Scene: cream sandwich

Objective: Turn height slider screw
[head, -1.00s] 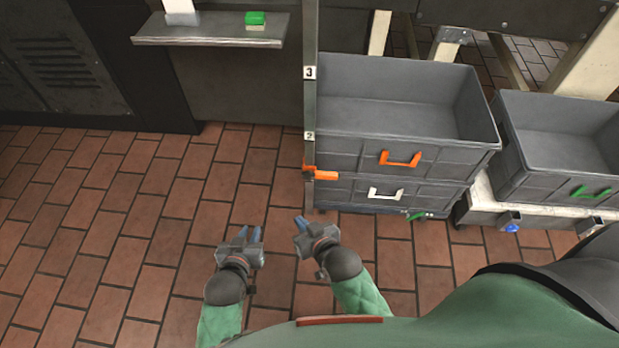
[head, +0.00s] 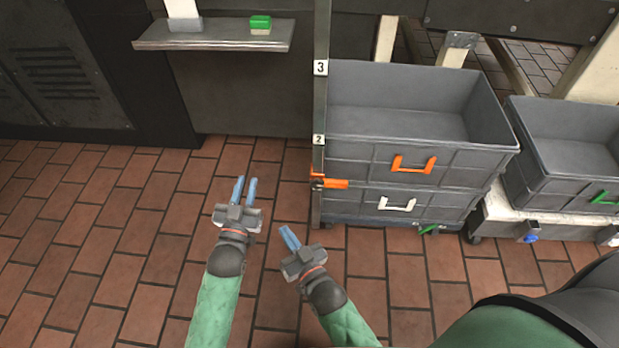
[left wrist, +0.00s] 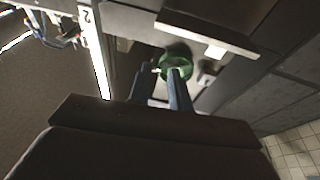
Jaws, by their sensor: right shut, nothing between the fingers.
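The orange height slider (head: 333,184) sits on the upright post (head: 319,110), just below the number 2 mark. A short orange arm sticks out from it to the right. Its screw is too small to make out clearly. My left gripper (head: 245,181) is open and empty, left of the slider and apart from it, with blue fingers pointing away from me. It also shows in the left wrist view (left wrist: 160,75). My right gripper (head: 284,231) is shut and empty, lower and to the left of the slider, apart from it.
Stacked grey crates with an orange handle (head: 413,164) and a white handle (head: 396,204) stand right of the post. Another grey crate (head: 565,165) is farther right. A shelf (head: 205,43) bears a green button (head: 260,23). The tiled floor at left is clear.

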